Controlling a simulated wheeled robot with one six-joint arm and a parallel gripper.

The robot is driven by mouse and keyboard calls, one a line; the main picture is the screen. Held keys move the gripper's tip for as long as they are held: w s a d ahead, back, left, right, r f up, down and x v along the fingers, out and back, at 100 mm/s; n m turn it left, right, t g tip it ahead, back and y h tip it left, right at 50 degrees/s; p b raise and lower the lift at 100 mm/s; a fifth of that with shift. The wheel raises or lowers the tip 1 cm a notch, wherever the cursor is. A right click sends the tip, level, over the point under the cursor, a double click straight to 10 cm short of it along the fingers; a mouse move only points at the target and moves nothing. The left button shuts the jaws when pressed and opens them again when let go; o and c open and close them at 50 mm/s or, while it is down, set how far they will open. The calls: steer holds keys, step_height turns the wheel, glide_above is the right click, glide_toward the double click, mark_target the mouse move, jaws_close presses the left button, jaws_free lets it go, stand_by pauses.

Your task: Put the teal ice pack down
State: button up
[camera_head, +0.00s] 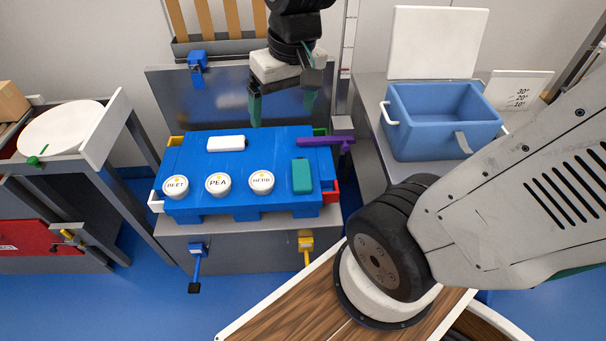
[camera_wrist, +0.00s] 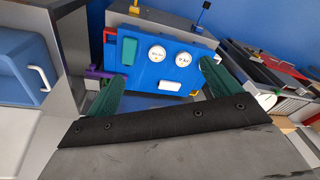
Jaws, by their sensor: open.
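The teal ice pack (camera_head: 302,176) lies on the right part of the blue carrier's top (camera_head: 245,165), close to the tub marked HERB (camera_head: 261,182). It also shows in the wrist view (camera_wrist: 129,50), at the carrier's left part. My gripper (camera_head: 282,112) is open and empty, with its teal fingers pointing down above the carrier's far side. In the wrist view the fingers (camera_wrist: 162,72) stand wide apart, with nothing between them. The gripper is clear of the ice pack.
Tubs marked BEET (camera_head: 175,186) and PEA (camera_head: 217,184) and a white block (camera_head: 226,143) sit on the carrier. A purple latch (camera_head: 325,140) juts from its right side. An open blue cooler (camera_head: 440,119) stands at right. A round white plate (camera_head: 61,127) is at left.

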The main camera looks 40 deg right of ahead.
steer(key=w+d+f+m, duration=0.2)
steer(key=w+d+f, duration=0.2)
steer(key=w+f, duration=0.5)
steer(key=m+h, duration=0.3)
steer(key=m, duration=0.1)
glide_above(301, 173)
steer(key=s, duration=0.2)
steer(key=shift+t, duration=0.3)
steer(key=f, duration=3.1)
steer(key=shift+w+a+f, duration=0.2)
steer(key=shift+w+a, duration=0.05)
steer(key=shift+a, duration=0.1)
steer(key=x, duration=0.6)
steer(key=shift+a, duration=0.2)
steer(key=shift+c, duration=0.3)
steer(key=shift+r, duration=0.1)
steer(key=c, duration=1.3)
